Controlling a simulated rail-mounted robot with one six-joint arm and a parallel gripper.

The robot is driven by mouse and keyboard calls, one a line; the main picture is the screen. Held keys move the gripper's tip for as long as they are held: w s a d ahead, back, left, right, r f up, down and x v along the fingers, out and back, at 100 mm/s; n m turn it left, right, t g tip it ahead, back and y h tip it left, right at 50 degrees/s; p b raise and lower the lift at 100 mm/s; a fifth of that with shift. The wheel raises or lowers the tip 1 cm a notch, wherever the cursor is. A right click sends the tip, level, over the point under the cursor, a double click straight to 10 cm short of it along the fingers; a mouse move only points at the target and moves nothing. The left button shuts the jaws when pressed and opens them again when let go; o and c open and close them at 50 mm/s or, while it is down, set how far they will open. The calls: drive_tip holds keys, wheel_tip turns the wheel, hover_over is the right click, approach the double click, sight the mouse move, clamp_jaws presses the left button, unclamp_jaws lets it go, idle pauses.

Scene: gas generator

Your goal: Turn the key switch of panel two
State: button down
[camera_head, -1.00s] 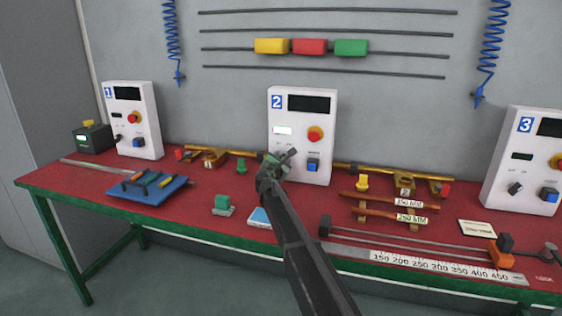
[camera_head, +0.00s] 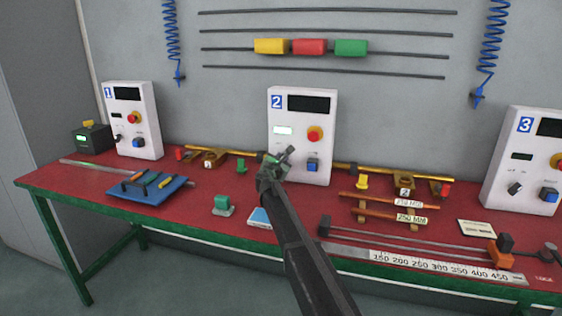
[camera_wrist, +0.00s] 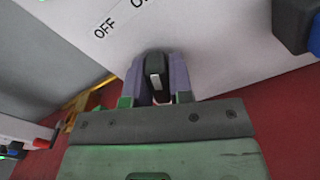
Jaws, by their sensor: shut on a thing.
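Panel two (camera_head: 315,140) is a white box with a blue number 2, a dark display and a lit white window, standing at the back of the bench. Its key switch (camera_wrist: 155,68) is a black knob with a pale mark, seen in the wrist view below the tilted OFF lettering. My gripper (camera_wrist: 157,80) has one finger on each side of the knob and is shut on it. In the head view my gripper (camera_head: 280,162) covers the switch at the panel's lower left.
On panel two, a red button (camera_head: 314,133) and a blue button (camera_head: 312,165) sit right of my gripper. Panel one (camera_head: 133,120) stands left and panel three (camera_head: 524,160) right. Brass rods (camera_head: 395,172), a blue tray (camera_head: 147,190) and a ruler (camera_head: 430,265) lie on the red bench.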

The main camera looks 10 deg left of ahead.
drive_tip(key=n, duration=1)
drive_tip(key=shift+n, duration=0.4)
idle(0.4)
drive_tip(key=c, duration=1.1)
unclamp_jaws()
drive_tip(key=s, duration=0.3)
drive_tip(key=s+a, duration=0.1)
drive_tip(key=s, duration=0.3)
drive_tip(key=s+a, duration=0.1)
drive_tip(key=s, duration=0.2)
drive_tip(key=shift+s, duration=0.35)
